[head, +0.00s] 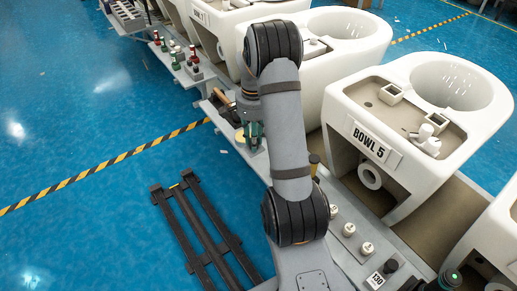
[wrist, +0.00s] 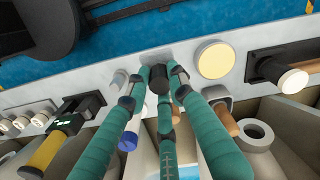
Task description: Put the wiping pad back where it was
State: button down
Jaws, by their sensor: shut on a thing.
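My gripper (wrist: 162,82) shows in the wrist view with its green fingers closed around a small dark knob-like piece (wrist: 158,78). This held piece may be the grip of the wiping pad, but its underside is hidden by the fingers. In the head view my gripper (head: 252,134) is low over the grey shelf, partly behind my arm. In the wrist view the shelf (wrist: 108,80) lies close under the fingertips; I cannot tell whether the held piece touches it. A round cream disc with a yellow rim (wrist: 215,60) lies on the shelf, right of the fingers.
A yellow-handled tool (wrist: 42,152) sits left of the fingers, and a black holder with a cream-ended piece (wrist: 268,67) sits right. A wooden handle (wrist: 222,118) is close beside the right finger. The BOWL 5 toilet (head: 412,105) stands right of my arm. Blue floor lies left.

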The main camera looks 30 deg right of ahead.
aim_at(259, 148)
jog(key=shift+w+d+f, duration=0.2)
jog(key=shift+d+f, duration=0.35)
jog(key=shift+d, duration=0.35)
jog(key=shift+f+b, duration=0.3)
jog(key=shift+f, duration=1.75)
jog(key=shift+f, duration=0.25)
jog(key=c, duration=1.5)
grip_release()
jog(key=shift+r, duration=0.1)
notch_tip(259, 148, up, 12)
jog(key=shift+r+p, duration=0.15)
jog(key=shift+p, duration=1)
